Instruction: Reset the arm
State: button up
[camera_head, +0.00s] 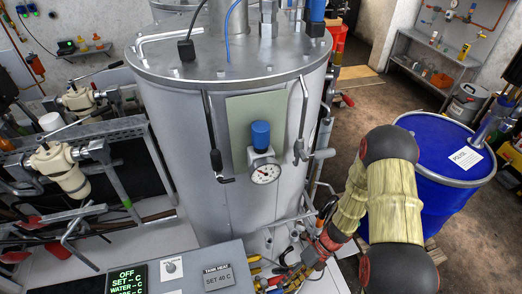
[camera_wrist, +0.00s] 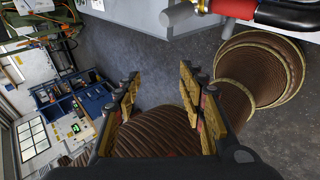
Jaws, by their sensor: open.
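My gripper (camera_wrist: 158,80) is open in the wrist view. Its two yellow-and-black fingers stand apart, and I see nothing clamped between them. A brown ribbed, hose-like body (camera_wrist: 155,132) shows behind and between the fingers; I cannot tell its distance or whether it touches them. In the head view my arm, with a pale yellow sleeve and dark joints, bends at the lower right, in front of the blue drum (camera_head: 433,185). The gripper itself is hard to make out there among the clutter at the foot of the steel tank (camera_head: 205,130).
A control box (camera_head: 190,272) with a green display stands at the bottom. Valves and pipes (camera_head: 75,165) crowd the left. A metal shelf (camera_head: 430,62) stands at the back right. Grey floor (camera_wrist: 120,55) shows open beyond the fingers in the wrist view.

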jog(key=s+d+r+n+t+h+b, duration=0.2)
jog(key=d+r+n+t+h+b, duration=0.2)
jog(key=r+n+b, duration=0.7)
jog(key=s+d+r+n+t+h+b, duration=0.2)
jog(key=d+r+n+t+b, duration=0.3)
jog(key=r+n+b, duration=0.6)
jog(key=n+t+h+b, duration=0.1)
jog(key=n, duration=0.8)
jog(key=shift+s+r+h, duration=0.2)
jog(key=shift+r+h, duration=0.15)
jog(key=shift+h, duration=0.05)
